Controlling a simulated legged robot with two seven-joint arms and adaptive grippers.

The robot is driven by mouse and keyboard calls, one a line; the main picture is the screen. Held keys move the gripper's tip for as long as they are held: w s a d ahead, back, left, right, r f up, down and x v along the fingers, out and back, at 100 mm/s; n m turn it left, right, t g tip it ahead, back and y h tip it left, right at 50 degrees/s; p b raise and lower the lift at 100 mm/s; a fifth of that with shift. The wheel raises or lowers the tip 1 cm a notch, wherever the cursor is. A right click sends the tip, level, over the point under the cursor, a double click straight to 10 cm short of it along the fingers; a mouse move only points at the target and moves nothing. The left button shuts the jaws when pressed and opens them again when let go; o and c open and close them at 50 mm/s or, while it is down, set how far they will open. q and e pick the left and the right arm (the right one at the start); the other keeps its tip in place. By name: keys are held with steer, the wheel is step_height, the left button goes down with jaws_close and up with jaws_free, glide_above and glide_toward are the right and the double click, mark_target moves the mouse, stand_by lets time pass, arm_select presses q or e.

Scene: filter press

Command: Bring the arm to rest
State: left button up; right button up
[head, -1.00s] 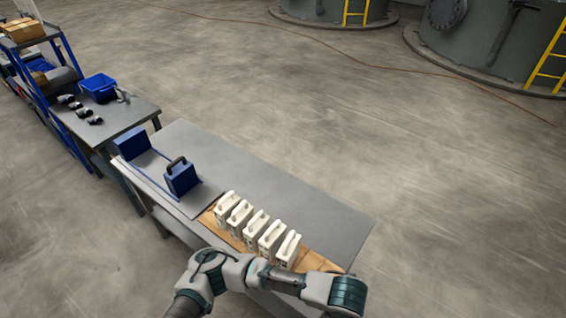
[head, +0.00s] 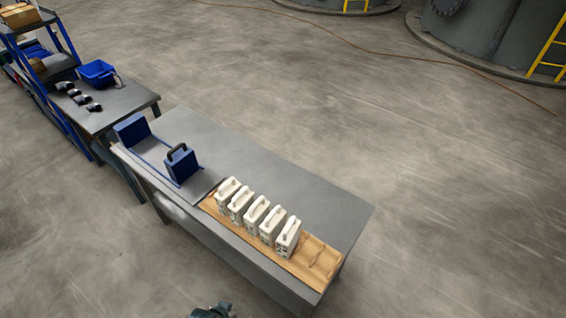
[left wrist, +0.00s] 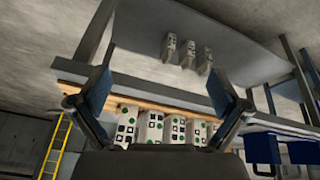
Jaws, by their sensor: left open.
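My left gripper (left wrist: 160,92) is open in the left wrist view, with its two blue-padded fingers spread wide and nothing between them. In the head view only a small dark green part of my arm shows at the bottom edge; the gripper itself is out of that picture. Several white plates with handles (head: 257,212) stand upright in a row on a wooden rack (head: 312,262) on the grey table (head: 270,165). Their faces with green dots and dark squares show low in the left wrist view (left wrist: 152,128). My right gripper is not in view.
A blue press (head: 181,165) with a black handle stands left of the plates, near a blue end block (head: 132,129). Another table with a blue bin (head: 97,73) and several dark fittings (head: 82,98) lies beyond. The floor right of the table is clear.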

arm_select(q)
steer(key=s+a+f+n+y, duration=0.1)
steer(key=s+a+y, duration=0.15)
steer(key=a, duration=0.35)
steer(key=s+f+g, duration=0.1)
steer(key=s+f, duration=0.1)
steer(key=f, duration=1.3)
steer(key=s+f+g, duration=0.1)
steer(key=s+f, duration=0.1)
steer(key=f, duration=1.2)
steer(key=s+a+f, duration=0.2)
steer(key=s+f, duration=1.1)
steer(key=s, duration=0.3)
steer(key=shift+s+a+f+g, duration=0.25)
steer(key=shift+a+f+g, duration=0.1)
steer(key=shift+a+g, duration=0.05)
